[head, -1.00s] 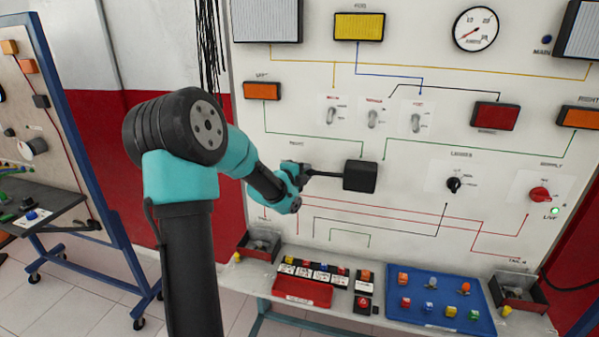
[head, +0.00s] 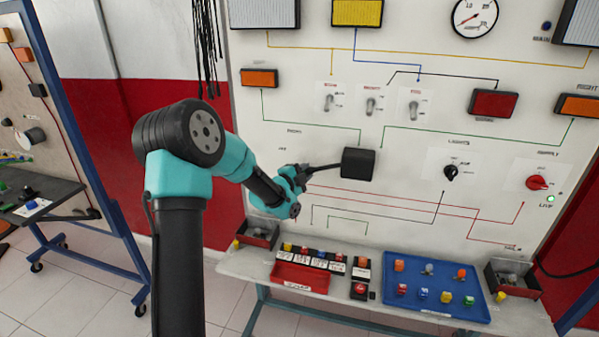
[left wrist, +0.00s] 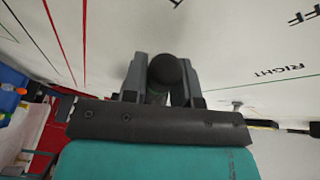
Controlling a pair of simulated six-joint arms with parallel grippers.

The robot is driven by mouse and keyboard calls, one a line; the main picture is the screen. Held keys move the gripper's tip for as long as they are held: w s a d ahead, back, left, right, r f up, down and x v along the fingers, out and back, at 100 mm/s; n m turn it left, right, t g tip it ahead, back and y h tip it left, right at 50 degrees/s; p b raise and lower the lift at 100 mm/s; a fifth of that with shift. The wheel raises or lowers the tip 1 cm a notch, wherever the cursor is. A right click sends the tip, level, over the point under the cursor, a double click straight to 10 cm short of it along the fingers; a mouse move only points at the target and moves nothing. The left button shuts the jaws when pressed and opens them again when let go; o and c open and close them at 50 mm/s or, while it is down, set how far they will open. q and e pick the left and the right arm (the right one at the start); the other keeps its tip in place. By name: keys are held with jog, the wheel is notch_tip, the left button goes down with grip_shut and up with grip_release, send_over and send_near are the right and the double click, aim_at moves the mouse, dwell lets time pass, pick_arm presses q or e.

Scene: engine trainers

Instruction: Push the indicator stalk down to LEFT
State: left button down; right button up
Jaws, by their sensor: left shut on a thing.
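The indicator stalk (head: 325,167) is a thin black rod reaching left from a black housing block (head: 358,163) on the white panel. It slopes down slightly toward its left end. My left gripper (head: 298,174) is at that left end. In the left wrist view, the stalk's round black knob (left wrist: 166,69) sits between the two fingers of my left gripper (left wrist: 163,82), which are shut on it. The lettering RIGHT and OFF shows on the panel above the stalk; no LEFT lettering can be read. My right gripper is out of view.
Toggle switches (head: 371,105) stand above the housing, a black rotary knob (head: 450,172) to its right. Below, a shelf holds a red tray (head: 300,278), a blue tray (head: 430,315) and small bins.

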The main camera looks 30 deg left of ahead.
pick_arm(q)
jog(key=c, duration=0.9)
grip_release()
jog(key=shift+f, duration=0.1)
jog(key=s, duration=0.5)
jog(key=s+a, duration=0.1)
jog(key=s, duration=1.1)
jog(key=shift+s+a, duration=0.2)
